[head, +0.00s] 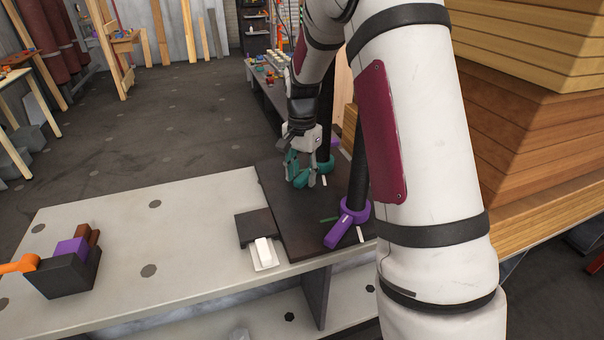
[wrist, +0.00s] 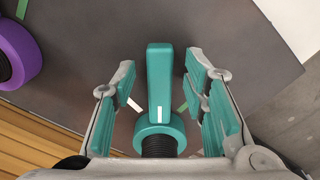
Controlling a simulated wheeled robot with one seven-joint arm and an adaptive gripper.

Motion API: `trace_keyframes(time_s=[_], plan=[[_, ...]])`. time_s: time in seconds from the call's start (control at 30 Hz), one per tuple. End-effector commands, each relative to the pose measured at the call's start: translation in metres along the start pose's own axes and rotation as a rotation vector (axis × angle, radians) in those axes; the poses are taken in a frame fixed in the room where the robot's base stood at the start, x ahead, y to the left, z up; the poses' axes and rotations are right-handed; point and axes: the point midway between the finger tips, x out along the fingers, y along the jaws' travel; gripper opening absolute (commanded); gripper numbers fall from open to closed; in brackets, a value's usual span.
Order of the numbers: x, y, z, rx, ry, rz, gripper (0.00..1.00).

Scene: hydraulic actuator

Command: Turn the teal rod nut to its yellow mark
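The teal rod nut (wrist: 159,95) has a ring around a dark threaded rod and a thick handle that points up in the wrist view, with a white line near its base. Its ring shows in the head view (head: 326,166), partly behind my gripper (head: 301,172). My gripper is open, with one teal-padded finger on each side of the handle and visible gaps between. A whitish stripe (wrist: 134,105) lies left of the nut and a green stripe (wrist: 182,106) right of it. I see no clearly yellow mark.
A purple nut (head: 347,222) on another dark rod (head: 359,160) stands nearer on the dark plate (head: 285,205), with green and white stripes beside it. A white switch (head: 264,251) and a dark block with an orange handle (head: 20,264) are on the light bench (head: 180,225).

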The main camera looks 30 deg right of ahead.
Motion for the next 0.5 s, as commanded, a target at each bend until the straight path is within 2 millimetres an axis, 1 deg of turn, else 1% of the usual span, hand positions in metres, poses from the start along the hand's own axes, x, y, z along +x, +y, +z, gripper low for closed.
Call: trace_keyframes(time_s=[0.17,0.4,0.5], plan=[[-0.025,-0.001,-0.001,0.0,0.004,-0.004,0.4],[-0.075,-0.001,0.0,0.0,0.004,-0.005,0.4],[-0.092,-0.001,-0.001,0.0,0.003,-0.003,0.4]])
